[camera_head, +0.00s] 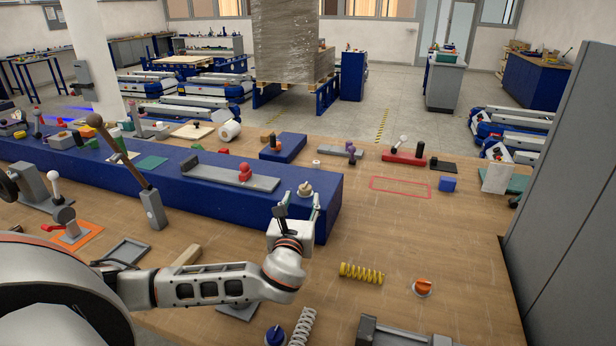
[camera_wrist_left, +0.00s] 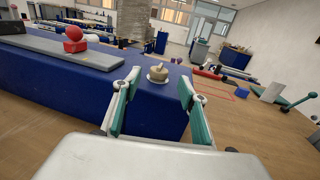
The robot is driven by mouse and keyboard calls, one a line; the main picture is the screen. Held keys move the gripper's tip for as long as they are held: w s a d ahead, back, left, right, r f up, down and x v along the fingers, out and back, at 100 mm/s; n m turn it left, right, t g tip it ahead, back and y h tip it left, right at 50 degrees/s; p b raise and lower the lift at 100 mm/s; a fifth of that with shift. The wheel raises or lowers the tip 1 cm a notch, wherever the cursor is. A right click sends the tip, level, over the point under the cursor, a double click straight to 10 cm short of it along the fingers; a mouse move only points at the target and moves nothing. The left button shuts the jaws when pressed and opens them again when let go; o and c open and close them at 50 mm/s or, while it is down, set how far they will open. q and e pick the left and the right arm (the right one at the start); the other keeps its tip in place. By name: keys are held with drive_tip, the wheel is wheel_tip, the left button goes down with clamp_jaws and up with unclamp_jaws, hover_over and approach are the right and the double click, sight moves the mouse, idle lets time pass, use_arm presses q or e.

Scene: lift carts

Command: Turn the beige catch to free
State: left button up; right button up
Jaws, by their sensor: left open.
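The beige catch (camera_head: 305,189) is a small knob on a pale round base, on top of the right end of the long blue block (camera_head: 260,208). In the left wrist view the catch (camera_wrist_left: 158,72) shows beyond and between my fingertips, apart from them. My left gripper (camera_head: 299,208) is open and empty, at the front of the block's right end, just short of the catch. Its green-padded fingers (camera_wrist_left: 159,88) stand spread in the left wrist view. Which way the catch is turned is too small to tell. My right gripper is not in view.
A grey plate with a red knob (camera_head: 244,172) lies on the block, left of the catch. A yellow spring (camera_head: 361,272) and an orange knob (camera_head: 423,286) are on the table at front right. A tall grey panel (camera_head: 570,190) bounds the right.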

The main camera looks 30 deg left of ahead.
sight(304, 189)
use_arm(q)
drive_tip(key=shift+p+x, duration=0.35)
drive_tip(key=shift+x, duration=3.6)
drive_tip(key=c, duration=1.1)
